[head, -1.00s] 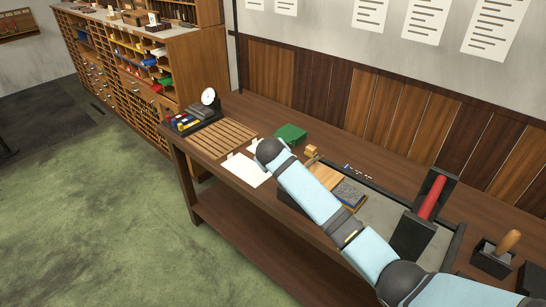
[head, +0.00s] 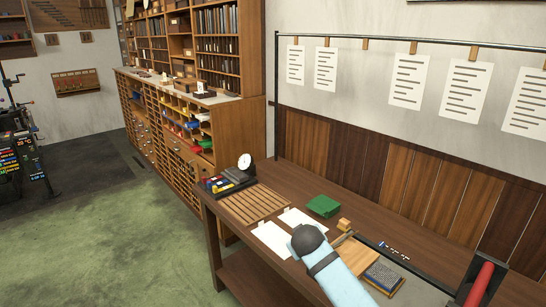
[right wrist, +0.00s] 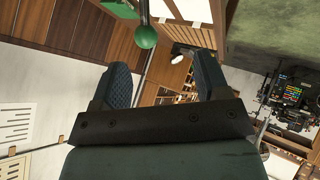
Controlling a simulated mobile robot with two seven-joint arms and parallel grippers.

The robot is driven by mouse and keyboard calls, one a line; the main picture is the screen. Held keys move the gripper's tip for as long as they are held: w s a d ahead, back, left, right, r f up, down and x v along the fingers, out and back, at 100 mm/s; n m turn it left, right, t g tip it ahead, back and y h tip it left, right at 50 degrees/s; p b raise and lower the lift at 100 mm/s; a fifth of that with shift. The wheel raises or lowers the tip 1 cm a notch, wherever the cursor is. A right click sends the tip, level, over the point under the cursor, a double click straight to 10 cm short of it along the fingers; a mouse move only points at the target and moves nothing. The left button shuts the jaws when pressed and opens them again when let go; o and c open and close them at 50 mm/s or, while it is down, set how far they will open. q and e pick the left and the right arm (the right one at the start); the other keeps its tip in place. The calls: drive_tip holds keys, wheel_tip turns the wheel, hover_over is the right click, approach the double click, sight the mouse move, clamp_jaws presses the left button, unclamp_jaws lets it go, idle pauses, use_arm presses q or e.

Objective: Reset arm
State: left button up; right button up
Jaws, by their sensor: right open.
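My right arm reaches in from the lower right in the head view, over the wooden workbench (head: 227,224). Its gripper cannot be made out there. In the right wrist view my right gripper (right wrist: 167,85) shows two dark padded fingers, spread apart with nothing between them. My left gripper is not in view.
A type cabinet (head: 165,133) stands behind. Green floor lies open at left.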

drive_tip(key=s+d+f+y, duration=0.2)
drive_tip(key=s+f+y, duration=0.1)
drive_tip(key=s+f, duration=1.45)
drive_tip(key=s+d+m+t, duration=0.1)
drive_tip(key=s+d, duration=0.1)
drive_tip(key=s, duration=0.9)
drive_tip(key=s+d+f+m+y, duration=0.1)
drive_tip(key=s+d, duration=0.2)
drive_tip(key=s, duration=0.8)
drive_tip(key=shift+d+f+m+t+y, duration=0.3)
drive_tip(key=shift+t, duration=0.1)
drive_tip(key=shift+s, duration=0.1)
